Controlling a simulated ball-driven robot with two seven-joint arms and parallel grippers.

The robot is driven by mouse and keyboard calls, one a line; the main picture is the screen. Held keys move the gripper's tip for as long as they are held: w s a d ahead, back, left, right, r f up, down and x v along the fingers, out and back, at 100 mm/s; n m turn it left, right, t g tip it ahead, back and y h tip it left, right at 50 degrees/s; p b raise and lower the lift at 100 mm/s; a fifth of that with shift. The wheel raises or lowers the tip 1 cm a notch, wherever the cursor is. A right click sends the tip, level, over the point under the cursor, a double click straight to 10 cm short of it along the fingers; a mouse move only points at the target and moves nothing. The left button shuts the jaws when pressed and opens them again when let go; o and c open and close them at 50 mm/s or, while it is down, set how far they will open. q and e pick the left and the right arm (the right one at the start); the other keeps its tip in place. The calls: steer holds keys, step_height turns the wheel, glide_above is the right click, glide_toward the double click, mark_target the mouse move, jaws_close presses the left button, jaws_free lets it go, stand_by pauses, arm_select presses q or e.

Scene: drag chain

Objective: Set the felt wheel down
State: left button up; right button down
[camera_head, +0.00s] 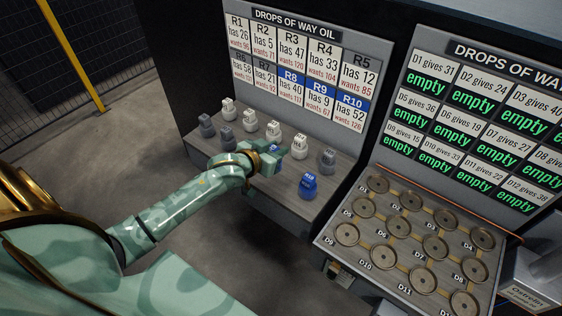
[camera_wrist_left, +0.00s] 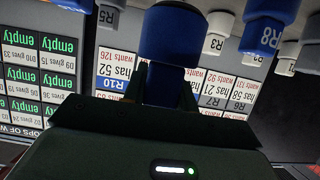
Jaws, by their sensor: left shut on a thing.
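My left gripper (camera_head: 273,163) is over the shelf of knobbed pots, at the front row between the hidden R8 place and the blue R10 pot (camera_head: 310,185). In the left wrist view its fingers (camera_wrist_left: 160,92) are shut on the narrow end of a blue knobbed pot (camera_wrist_left: 170,38). Its label is not readable, and I cannot tell whether it touches the shelf. The blue R8 pot (camera_wrist_left: 265,36) is beside it in that view. I cannot pick out any piece as a felt wheel. My right gripper is not in view.
The pot shelf (camera_head: 257,192) carries several white and grey pots, with a label board (camera_head: 297,63) behind. To the right is a panel with several round dishes (camera_head: 411,201), below a board reading "empty" (camera_head: 470,100). Bare floor (camera_head: 120,145) lies left.

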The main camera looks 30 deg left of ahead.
arm_select(q)
steer(key=w+f, duration=0.1)
steer(key=f, duration=0.1)
steer(key=w+f+b, duration=0.1)
steer(key=w+f, duration=0.1)
steer(key=shift+a+b, duration=0.1)
steer(key=shift+b, duration=0.2)
step_height(320, 180, down, 3)
steer(key=shift+w+f+b, duration=0.15)
steer(key=shift+f+b, duration=0.05)
steer(key=shift+b, duration=0.7)
steer(key=shift+r, duration=0.15)
steer(key=o, duration=1)
steer(key=shift+o, duration=0.2)
